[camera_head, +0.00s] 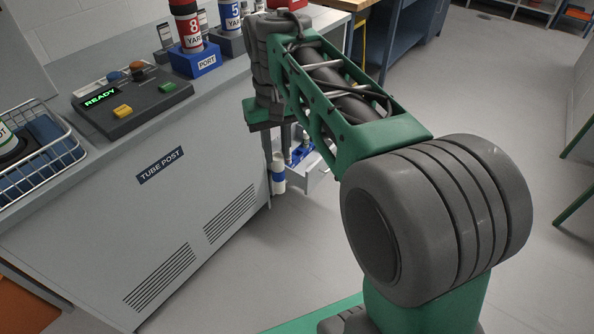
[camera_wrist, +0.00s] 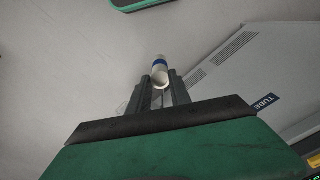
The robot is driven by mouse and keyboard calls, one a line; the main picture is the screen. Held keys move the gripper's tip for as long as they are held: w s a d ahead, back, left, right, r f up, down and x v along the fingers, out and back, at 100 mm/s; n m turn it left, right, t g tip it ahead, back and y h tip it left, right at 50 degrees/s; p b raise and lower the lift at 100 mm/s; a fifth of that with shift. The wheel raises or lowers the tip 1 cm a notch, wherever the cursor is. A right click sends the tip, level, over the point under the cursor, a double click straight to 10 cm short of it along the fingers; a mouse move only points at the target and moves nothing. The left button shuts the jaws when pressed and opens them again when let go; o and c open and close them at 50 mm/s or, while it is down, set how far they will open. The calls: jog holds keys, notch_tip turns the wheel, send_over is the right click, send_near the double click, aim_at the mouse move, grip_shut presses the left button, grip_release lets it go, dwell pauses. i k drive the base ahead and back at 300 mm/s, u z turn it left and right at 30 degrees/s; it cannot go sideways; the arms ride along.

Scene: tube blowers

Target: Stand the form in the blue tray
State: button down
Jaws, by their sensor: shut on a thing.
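The form appears as a white roll with a blue band (camera_head: 278,172), and it also shows in the wrist view (camera_wrist: 160,66). My gripper (camera_head: 276,150) is shut on it, with the roll's open end facing the wrist camera between the fingertips (camera_wrist: 161,82). It hangs beside the right end of the grey tube post cabinet, below counter height. Just right of it and partly hidden by my arm is a light grey open drawer or box (camera_head: 318,176) with blue parts (camera_head: 301,151) inside. I cannot tell whether these are the blue tray.
A wire basket (camera_head: 62,172) stands at left. Open floor (camera_head: 285,250) lies in front.

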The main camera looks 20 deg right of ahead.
aim_at(298, 158)
jog(key=z, duration=1.15)
jog(key=i, duration=2.1)
jog(key=u, duration=3.5)
